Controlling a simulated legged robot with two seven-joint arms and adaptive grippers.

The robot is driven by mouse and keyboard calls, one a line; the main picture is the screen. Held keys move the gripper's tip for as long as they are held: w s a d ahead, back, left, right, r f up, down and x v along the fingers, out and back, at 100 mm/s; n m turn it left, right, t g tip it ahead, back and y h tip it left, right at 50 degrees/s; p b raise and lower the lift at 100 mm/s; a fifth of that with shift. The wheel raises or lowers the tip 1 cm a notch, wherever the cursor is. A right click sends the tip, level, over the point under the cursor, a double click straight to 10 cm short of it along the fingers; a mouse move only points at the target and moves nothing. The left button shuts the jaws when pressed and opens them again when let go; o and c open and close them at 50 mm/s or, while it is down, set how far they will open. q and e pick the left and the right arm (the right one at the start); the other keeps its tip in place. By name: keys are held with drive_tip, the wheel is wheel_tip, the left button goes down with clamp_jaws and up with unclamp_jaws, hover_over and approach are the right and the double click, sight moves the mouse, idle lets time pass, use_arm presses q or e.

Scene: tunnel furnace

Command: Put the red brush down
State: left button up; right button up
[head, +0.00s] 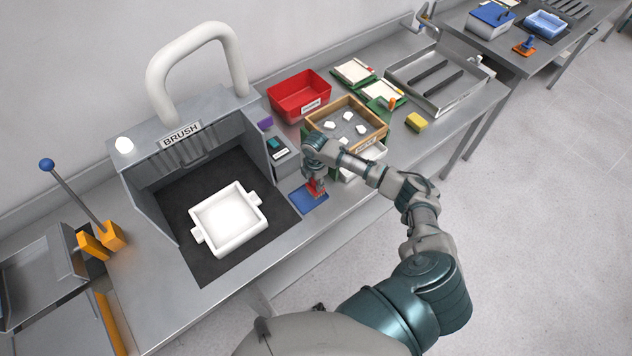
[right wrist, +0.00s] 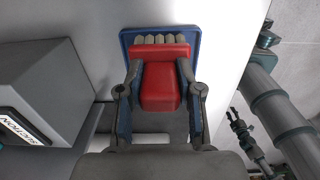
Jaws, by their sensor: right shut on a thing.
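The red brush (head: 316,187) is gripped between the two fingers of my right gripper (head: 314,178). In the right wrist view the brush's red block (right wrist: 160,85) sits between the fingers of the gripper (right wrist: 160,78), with pale bristle tufts at its far end. The blue tray (head: 305,200) lies on the bench under and beside the brush; it also shows in the right wrist view (right wrist: 128,42). I cannot tell whether the bristles touch it. What looks like my left gripper (right wrist: 246,135) shows small at the right of that view, its jaws unclear.
A grey box (right wrist: 40,95) labelled SUCTION stands close beside the tray. A wooden-framed tray (head: 347,120) with white pieces and a red bin (head: 300,97) stand behind. A white dish (head: 228,220) sits in the BRUSH booth (head: 190,155) at left. The bench front is clear.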

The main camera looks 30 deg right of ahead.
drive_tip(key=shift+s+a+f, duration=0.15)
drive_tip(key=shift+a+f, duration=0.1)
drive_tip(key=o, duration=1)
drive_tip(key=shift+o, duration=0.5)
drive_tip(key=shift+w, duration=0.2)
drive_tip(key=shift+d, duration=0.3)
drive_tip(key=shift+d+r, duration=0.1)
drive_tip(key=shift+r, duration=0.2)
drive_tip(key=r, duration=0.7)
drive_tip(key=r+b, duration=0.1)
drive_tip(key=r, duration=0.2)
drive_tip(key=shift+a+r, duration=0.35)
drive_tip(key=shift+r, duration=0.05)
drive_tip(key=shift+d+r, duration=0.1)
drive_tip(key=shift+r, duration=0.25)
use_arm(q)
drive_tip(key=shift+a+f, duration=0.3)
drive_tip(key=shift+f, duration=0.3)
drive_tip(key=shift+d, duration=0.1)
use_arm(e)
drive_tip(key=shift+d, duration=0.2)
